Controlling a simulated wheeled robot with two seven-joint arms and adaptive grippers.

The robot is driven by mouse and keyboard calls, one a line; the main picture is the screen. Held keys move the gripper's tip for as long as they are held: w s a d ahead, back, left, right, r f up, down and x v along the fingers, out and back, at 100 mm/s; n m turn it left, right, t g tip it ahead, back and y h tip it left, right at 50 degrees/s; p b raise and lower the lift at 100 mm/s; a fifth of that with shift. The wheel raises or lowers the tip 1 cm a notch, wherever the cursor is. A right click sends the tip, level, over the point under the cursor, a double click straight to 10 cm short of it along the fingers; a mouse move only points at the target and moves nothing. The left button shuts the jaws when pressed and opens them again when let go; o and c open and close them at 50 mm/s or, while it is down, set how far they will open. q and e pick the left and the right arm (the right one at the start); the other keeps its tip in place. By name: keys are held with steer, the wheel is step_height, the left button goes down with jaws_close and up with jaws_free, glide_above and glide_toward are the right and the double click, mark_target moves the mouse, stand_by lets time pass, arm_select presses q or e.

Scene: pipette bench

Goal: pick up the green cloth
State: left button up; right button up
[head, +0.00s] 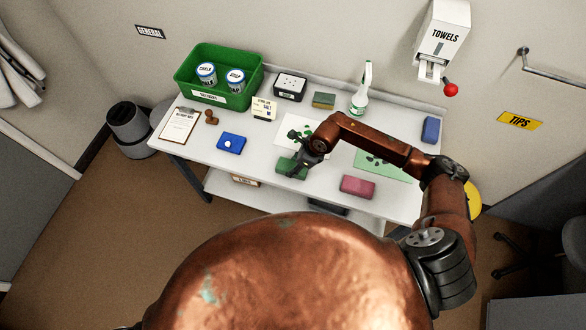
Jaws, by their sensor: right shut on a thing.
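The green cloth (287,167) is a dark green folded block near the front edge of the white table, left of the pink cloth. My right gripper (299,164) reaches in from the right and is shut on the green cloth. The gripper hides part of the cloth's top. I cannot tell whether the cloth is touching the table or slightly above it. My left gripper is not in view.
A pink cloth (357,186), a blue cloth (231,142) and another blue block (430,130) lie on the white table (205,153). A green bin (187,71) with jars, a spray bottle (361,98) and a sponge (324,100) stand at the back.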

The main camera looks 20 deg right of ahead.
mark_target(289, 165)
steer(key=c, duration=0.4)
steer(key=shift+r, duration=0.55)
steer(key=shift+c, duration=0.2)
step_height(289, 165, up, 2)
steer(key=shift+s+r, duration=0.1)
steer(key=shift+r, duration=0.15)
steer(key=s+d+r+b, duration=0.1)
steer(key=s+d+r, duration=0.1)
steer(key=s+r, duration=0.7)
steer(key=s, duration=0.4)
steer(key=shift+s+d+r, duration=0.15)
steer(key=shift+s+r, duration=0.05)
steer(key=shift+s, duration=0.15)
steer(key=o, duration=0.6)
steer(key=shift+c, duration=0.2)
steer(key=c, duration=0.5)
